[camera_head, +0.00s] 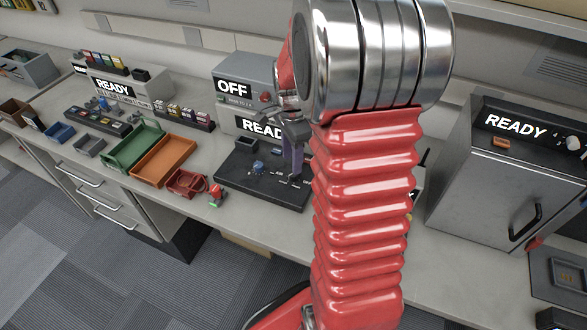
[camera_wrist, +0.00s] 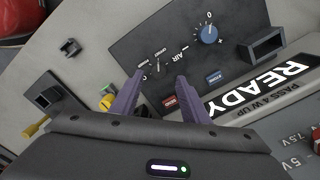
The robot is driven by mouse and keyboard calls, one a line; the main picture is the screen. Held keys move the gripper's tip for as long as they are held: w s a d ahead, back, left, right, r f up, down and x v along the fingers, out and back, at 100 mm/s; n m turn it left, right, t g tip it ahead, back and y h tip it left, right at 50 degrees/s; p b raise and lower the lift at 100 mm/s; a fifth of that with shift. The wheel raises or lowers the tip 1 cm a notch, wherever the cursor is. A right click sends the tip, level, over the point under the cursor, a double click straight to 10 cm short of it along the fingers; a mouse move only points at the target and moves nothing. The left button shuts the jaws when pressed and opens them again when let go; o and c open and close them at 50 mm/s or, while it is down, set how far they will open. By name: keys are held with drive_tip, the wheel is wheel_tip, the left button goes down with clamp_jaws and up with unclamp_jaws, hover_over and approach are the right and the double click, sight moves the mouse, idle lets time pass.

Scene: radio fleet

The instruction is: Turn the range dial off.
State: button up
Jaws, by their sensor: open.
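A dark instrument panel (camera_wrist: 262,18) fills the upper middle of the wrist view; in the head view it is a dark slab (camera_head: 236,192) on the bench. A small dark dial with a white pointer (camera_wrist: 157,68) has tiny labels around it, too small to read surely; I take it as the range dial. A blue knob (camera_wrist: 209,34) marked 0 and + is up and right of it. My gripper (camera_wrist: 162,76), with purple fingers, is open and empty, its tips close to the small dial. Contact cannot be told. In the head view my gripper (camera_head: 293,168) hangs over the panel.
A red button (camera_wrist: 169,102) and a blue button (camera_wrist: 213,76) sit near the fingers. A READY display (camera_wrist: 270,86) borders the panel. A grey unit reading OFF (camera_head: 233,88) stands behind it. A green tray (camera_head: 134,146) and orange tray (camera_head: 164,160) lie left.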

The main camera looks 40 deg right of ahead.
sight(293, 176)
drive_tip(key=shift+f, duration=2.7)
drive_tip(key=shift+c, duration=0.2)
drive_tip(key=shift+w+d+r, duration=0.1)
drive_tip(key=c, duration=1)
